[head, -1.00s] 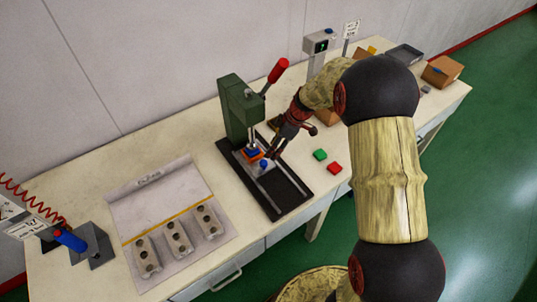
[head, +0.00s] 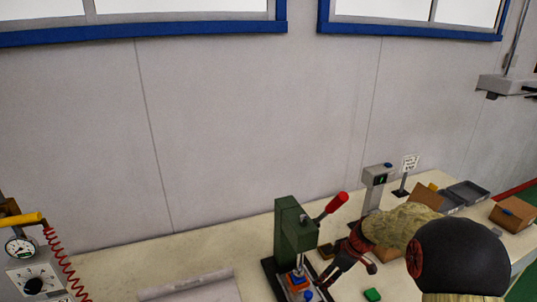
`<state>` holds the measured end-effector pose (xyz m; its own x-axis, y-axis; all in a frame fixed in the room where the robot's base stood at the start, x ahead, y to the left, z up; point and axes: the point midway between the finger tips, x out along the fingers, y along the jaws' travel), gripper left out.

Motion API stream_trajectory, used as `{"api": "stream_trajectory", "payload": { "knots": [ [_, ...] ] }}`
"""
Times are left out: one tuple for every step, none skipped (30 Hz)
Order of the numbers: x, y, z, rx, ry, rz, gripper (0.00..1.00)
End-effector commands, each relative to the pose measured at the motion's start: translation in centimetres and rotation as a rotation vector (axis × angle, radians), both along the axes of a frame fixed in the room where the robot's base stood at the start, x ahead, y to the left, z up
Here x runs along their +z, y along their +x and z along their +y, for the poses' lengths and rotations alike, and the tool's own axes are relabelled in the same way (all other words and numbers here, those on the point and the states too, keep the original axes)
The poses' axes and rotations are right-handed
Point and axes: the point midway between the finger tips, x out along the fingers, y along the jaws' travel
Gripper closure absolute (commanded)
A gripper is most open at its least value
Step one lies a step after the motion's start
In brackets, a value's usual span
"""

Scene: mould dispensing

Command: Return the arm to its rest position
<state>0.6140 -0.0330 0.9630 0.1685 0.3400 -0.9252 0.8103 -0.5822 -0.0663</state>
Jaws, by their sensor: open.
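My gripper (head: 326,282) is at the lower middle of the head view, at the end of my arm, which comes in from the lower right. It is open, with nothing seen in it. It points down and left, just right of a green press (head: 294,235) with a red-knobbed lever (head: 335,203). An orange and blue piece (head: 297,279) sits under the press ram, close to the fingertips. I cannot tell whether the fingers touch anything there.
Behind my arm stand a grey post device (head: 376,182), a small sign (head: 408,168), a grey tray (head: 469,192) and a cardboard box (head: 513,214). A gauge unit (head: 20,246) is at left.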

Motion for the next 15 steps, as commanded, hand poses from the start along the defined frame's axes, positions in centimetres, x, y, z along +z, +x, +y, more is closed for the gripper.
{"api": "stream_trajectory", "payload": {
  "knots": [
    [-0.3,-0.5,-0.1,-0.065,0.007,0.038,0.58],
    [-0.8,-1.3,-0.1,-0.115,0.013,0.075,0.58],
    [-1.4,-2.5,-0.1,-0.184,0.016,0.129,0.58],
    [-1.8,-3.6,-0.1,-0.237,0.017,0.171,0.58],
    [-1.8,-4.6,-0.1,-0.289,0.014,0.206,0.58],
    [-1.4,-5.9,-0.2,-0.36,0.009,0.246,0.58],
    [-0.8,-6.9,-0.2,-0.412,0.003,0.271,0.58],
    [-0.2,-7.9,-0.2,-0.463,-0.005,0.293,0.58],
    [0.9,-9.2,-0.2,-0.529,-0.016,0.316,0.58],
    [1.9,-10.2,-0.1,-0.577,-0.026,0.329,0.58],
    [2.9,-11.3,0.0,-0.624,-0.036,0.339,0.58],
    [4.4,-12.9,0.1,-0.688,-0.05,0.348,0.58],
    [5.6,-14.0,0.2,-0.732,-0.06,0.35,0.58],
    [6.6,-15.1,0.3,-0.774,-0.068,0.349,0.58],
    [8.0,-16.5,0.4,-0.822,-0.079,0.343,0.58]
  ]
}}
